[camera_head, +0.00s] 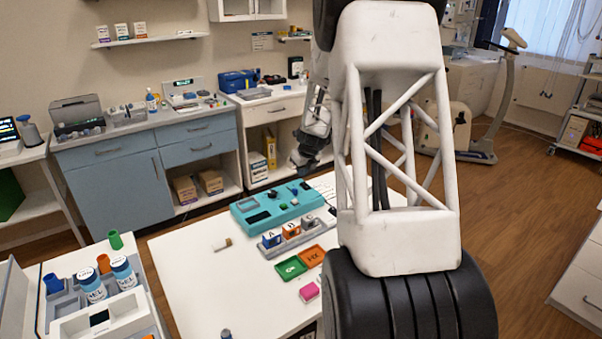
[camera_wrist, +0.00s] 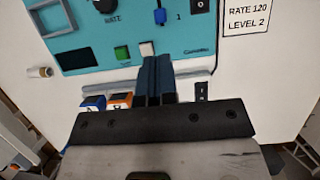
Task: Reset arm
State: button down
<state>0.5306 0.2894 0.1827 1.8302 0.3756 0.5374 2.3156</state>
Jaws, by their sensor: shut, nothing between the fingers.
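My gripper (camera_head: 304,160) shows small and dark in the head view, above the far side of the white table. In the wrist view, its two dark fingers (camera_wrist: 154,62) are together and empty. Their tips overlap the lower edge of a teal control panel (camera_wrist: 95,58) in the picture, close to a white square button (camera_wrist: 147,48). I cannot tell whether they touch it. The teal panel (camera_head: 252,222) also lies on the table in the head view. My large white arm link hides the table's right part there.
Lettered blocks stand in a grey rack (camera_head: 272,252); green (camera_head: 290,268) and orange (camera_head: 312,256) trays and a pink block (camera_head: 309,291) lie nearer. A small cylinder (camera_head: 222,244) lies left. A label card (camera_wrist: 248,16) lies beside the panel. The table's left part (camera_head: 195,275) is mostly clear.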

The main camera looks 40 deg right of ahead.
dwell(0.6)
jog(key=s+a+r+n, duration=0.5)
jog(key=s+a+n, duration=0.1)
jog(key=a, duration=0.3)
jog(key=s+a+r+n, duration=0.5)
jog(key=s+a, duration=0.1)
jog(key=a, duration=0.2)
jog(key=s+a+r+n, duration=0.5)
jog(key=a+n, duration=0.1)
jog(key=a, duration=0.3)
jog(key=s+a+n, duration=0.4)
jog(key=s+n, duration=0.2)
jog(key=s, duration=0.3)
jog(key=s+a+n+g, duration=0.1)
jog(key=s+a+n, duration=0.4)
jog(key=s, duration=0.5)
jog(key=s+a+n, duration=0.4)
jog(key=s+n, duration=0.3)
jog(key=s, duration=0.2)
jog(key=shift+s+a+r+n+g, duration=0.15)
jog(key=shift+a+r+n+g, duration=0.15)
jog(key=shift+r+n+g, duration=0.1)
